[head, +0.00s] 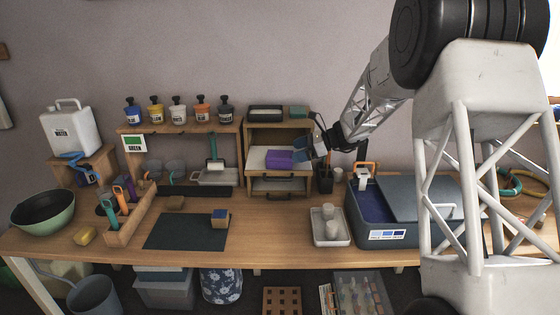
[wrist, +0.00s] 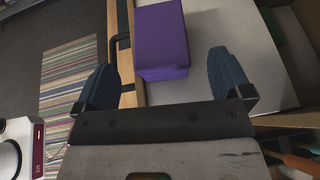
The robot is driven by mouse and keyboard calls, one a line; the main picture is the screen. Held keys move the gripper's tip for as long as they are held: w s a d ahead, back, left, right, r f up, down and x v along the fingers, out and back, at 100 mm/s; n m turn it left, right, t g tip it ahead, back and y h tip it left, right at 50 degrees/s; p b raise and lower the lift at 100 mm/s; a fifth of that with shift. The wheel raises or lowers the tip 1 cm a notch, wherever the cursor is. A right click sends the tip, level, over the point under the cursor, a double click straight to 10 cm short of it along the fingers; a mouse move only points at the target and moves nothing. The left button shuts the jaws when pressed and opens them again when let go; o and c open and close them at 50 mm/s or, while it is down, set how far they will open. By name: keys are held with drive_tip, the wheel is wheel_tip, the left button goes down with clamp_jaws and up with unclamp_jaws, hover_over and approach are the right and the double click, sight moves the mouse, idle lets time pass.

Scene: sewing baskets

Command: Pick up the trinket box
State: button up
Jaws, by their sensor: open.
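The trinket box appears to be the purple box (head: 279,159), a plain block on the pale middle surface of the small wooden shelf unit. It also shows in the wrist view (wrist: 160,38), at the top centre. My gripper (head: 305,149) is at the right side of the box in the head view. In the wrist view my gripper (wrist: 161,68) is open, with one blue finger on each side of the box's near end. Gaps show between the fingers and the box, and nothing is held.
The wooden shelf unit (head: 249,136) has a top board above the box, with a black tray (head: 265,114) and a green box (head: 299,112) on it. A dark cup (head: 324,178) stands to its right.

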sight(281, 154)
drive_tip(key=shift+a+f, duration=0.2)
drive_tip(key=shift+a, duration=0.2)
drive_tip(key=shift+a, duration=0.1)
drive_tip(key=shift+x, duration=2.5)
drive_tip(key=shift+r, duration=0.1)
drive_tip(key=c, duration=1)
drive_tip(key=shift+r, duration=0.2)
drive_tip(key=shift+c, duration=0.2)
